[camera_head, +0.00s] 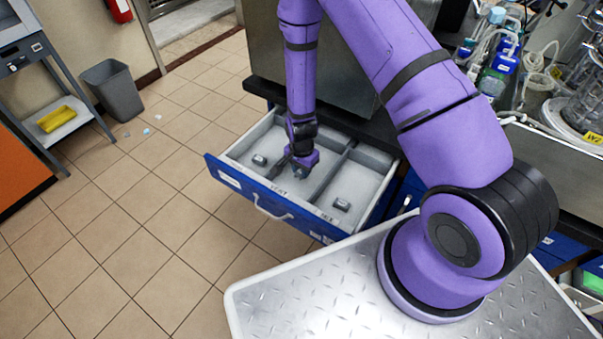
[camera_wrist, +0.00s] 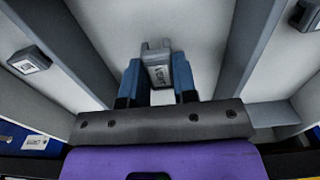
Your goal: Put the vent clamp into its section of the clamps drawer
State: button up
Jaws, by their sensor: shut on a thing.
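The vent clamp (camera_wrist: 158,68), a small grey block with a "VENT" label, is between the two blue fingers of my gripper (camera_wrist: 157,84). My gripper is shut on it. In the head view, my gripper (camera_head: 299,172) points down inside the open clamps drawer (camera_head: 236,172), hiding most of the clamp. In the wrist view the clamp is over the pale floor of the middle section, between two dividers (camera_wrist: 63,40) (camera_wrist: 247,45). I cannot tell whether it touches the floor.
Another grey clamp (camera_head: 260,160) lies in the section on one side, and a second (camera_head: 342,204) in the section on the other. Drawer walls and dividers stand close around my gripper. A dark bench edge (camera_head: 366,140) is behind the drawer. Tiled floor lies open to the left.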

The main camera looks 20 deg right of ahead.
jog(key=shift+f, duration=1.2)
jog(key=o, duration=0.9)
jog(key=shift+f, duration=0.1)
